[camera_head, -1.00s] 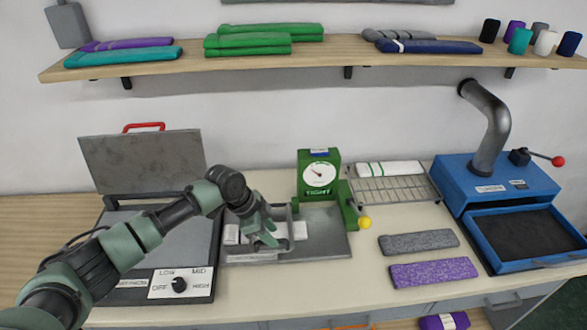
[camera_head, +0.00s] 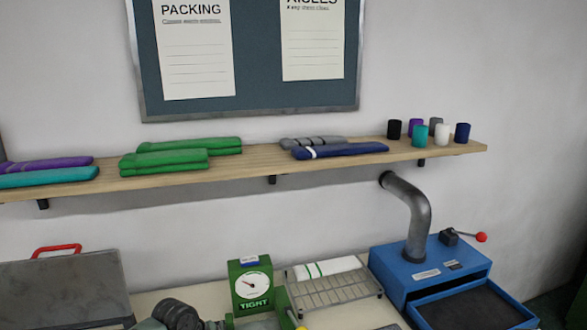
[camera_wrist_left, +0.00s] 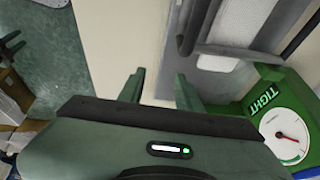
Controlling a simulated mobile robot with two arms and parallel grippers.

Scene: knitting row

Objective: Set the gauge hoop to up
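The green gauge (camera_head: 251,286) marked TIGHT stands on the bench, with a white dial; its dial also shows in the left wrist view (camera_wrist_left: 286,137). The grey tubular hoop (camera_wrist_left: 240,53) is beside the gauge in the left wrist view, over a pale piece; its exact tilt is hard to judge. In the head view the hoop is below the frame's edge. My left gripper (camera_wrist_left: 158,90) is open, fingers apart with nothing between them, close beside the hoop and not around it. My left arm shows only at the bottom of the head view. My right gripper is not in view.
A wire rack (camera_head: 335,290) with a white roll stands right of the gauge, then a blue machine (camera_head: 440,268) with a red-knobbed lever. A grey-lidded press (camera_head: 60,290) is at left. A wooden shelf (camera_head: 262,160) with folded knits and yarn cones runs above.

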